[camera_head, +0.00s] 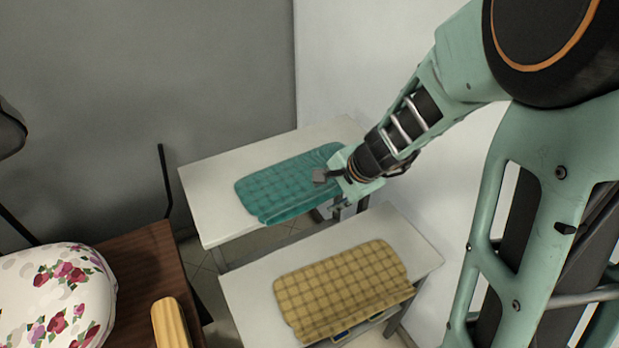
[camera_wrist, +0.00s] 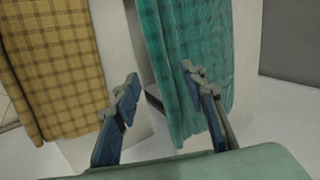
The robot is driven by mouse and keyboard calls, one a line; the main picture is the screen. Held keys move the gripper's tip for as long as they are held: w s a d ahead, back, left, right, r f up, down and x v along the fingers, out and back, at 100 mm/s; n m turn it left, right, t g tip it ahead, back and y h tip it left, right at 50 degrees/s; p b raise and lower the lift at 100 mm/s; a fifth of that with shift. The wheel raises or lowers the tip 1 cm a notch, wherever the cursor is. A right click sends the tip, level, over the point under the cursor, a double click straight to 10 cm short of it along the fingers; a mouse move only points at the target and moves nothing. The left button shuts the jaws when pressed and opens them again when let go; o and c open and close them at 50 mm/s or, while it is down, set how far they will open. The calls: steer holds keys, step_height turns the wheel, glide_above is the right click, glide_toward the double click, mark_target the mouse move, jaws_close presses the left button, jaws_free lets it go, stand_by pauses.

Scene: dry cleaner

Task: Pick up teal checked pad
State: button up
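The teal checked pad (camera_head: 285,186) lies on the back white table, its front edge drooping over the table's front edge. It also shows in the wrist view (camera_wrist: 185,50), right of centre. My gripper (camera_head: 328,193) is at the pad's right end, near its front edge. In the wrist view my gripper (camera_wrist: 160,78) is open, its two blue-padded fingers apart. The right finger overlaps the pad, and the left finger is over the gap beside it. The pad's edge appears between the fingers; I cannot tell whether either touches it. My gripper and wrist hide part of the pad's right end.
A yellow checked pad (camera_head: 342,285) lies on the front white table (camera_head: 250,300); it also shows in the wrist view (camera_wrist: 55,70). The back table (camera_head: 210,190) stands near the walls. A brown table (camera_head: 145,270) with a floral padded item (camera_head: 60,295) is at left.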

mark_target(321, 198)
steer(key=b+x, duration=0.1)
steer(key=x, duration=0.3)
steer(key=shift+a+f, duration=0.15)
steer(key=shift+a, duration=0.05)
steer(key=shift+c, duration=0.3)
jaws_close()
